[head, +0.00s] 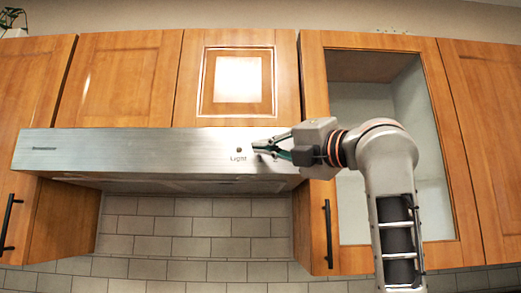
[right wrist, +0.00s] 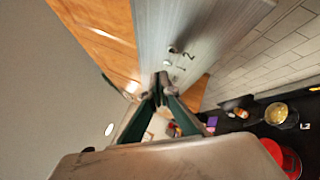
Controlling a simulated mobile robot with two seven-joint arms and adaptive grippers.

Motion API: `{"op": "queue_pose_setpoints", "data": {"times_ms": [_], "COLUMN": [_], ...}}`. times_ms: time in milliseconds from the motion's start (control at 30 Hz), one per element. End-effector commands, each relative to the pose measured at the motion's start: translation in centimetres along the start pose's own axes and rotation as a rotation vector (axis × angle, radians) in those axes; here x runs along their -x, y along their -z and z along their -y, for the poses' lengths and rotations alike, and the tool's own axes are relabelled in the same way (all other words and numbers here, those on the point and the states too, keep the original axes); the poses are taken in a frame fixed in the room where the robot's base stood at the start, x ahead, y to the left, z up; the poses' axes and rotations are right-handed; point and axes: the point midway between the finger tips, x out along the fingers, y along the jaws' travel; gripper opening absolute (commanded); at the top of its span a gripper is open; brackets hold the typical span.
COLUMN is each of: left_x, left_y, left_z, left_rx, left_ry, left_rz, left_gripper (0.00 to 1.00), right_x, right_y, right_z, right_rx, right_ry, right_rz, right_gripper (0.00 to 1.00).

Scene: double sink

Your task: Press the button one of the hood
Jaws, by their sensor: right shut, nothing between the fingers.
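The grey metal hood (head: 120,150) spans the left and middle of the head view, and its front panel also shows in the right wrist view (right wrist: 200,25). A small dark button spot (head: 239,149) with the word "Light" under it is near the hood's right end. In the right wrist view, a pale round button (right wrist: 166,63) lies beside a mark like "1", close to a darker one (right wrist: 172,50) beside a "2". My right gripper (head: 258,149) is shut and empty, its tips just right of the Light spot. Contact cannot be told. My left gripper is out of view.
Wooden cabinets (head: 120,80) stand above and beside the hood. A glass-fronted cabinet (head: 432,150) is behind my right arm. Grey wall tiles (head: 190,228) lie below the hood. A red pot (right wrist: 283,155) and other items sit on a dark surface below.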

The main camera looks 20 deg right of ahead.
Motion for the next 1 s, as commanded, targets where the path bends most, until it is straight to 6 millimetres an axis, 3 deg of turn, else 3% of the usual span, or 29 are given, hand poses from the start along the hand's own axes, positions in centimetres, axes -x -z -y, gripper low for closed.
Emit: {"op": "queue_pose_setpoints", "data": {"times_ms": [1000], "left_x": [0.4], "left_y": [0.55], "left_z": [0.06], "left_rx": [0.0], "left_ry": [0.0], "left_rz": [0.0], "left_gripper": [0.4], "right_x": [-0.67], "right_y": [-0.47], "right_z": [0.48], "right_rx": [0.0], "right_ry": [0.0], "right_rz": [0.0], "right_gripper": [0.0]}}
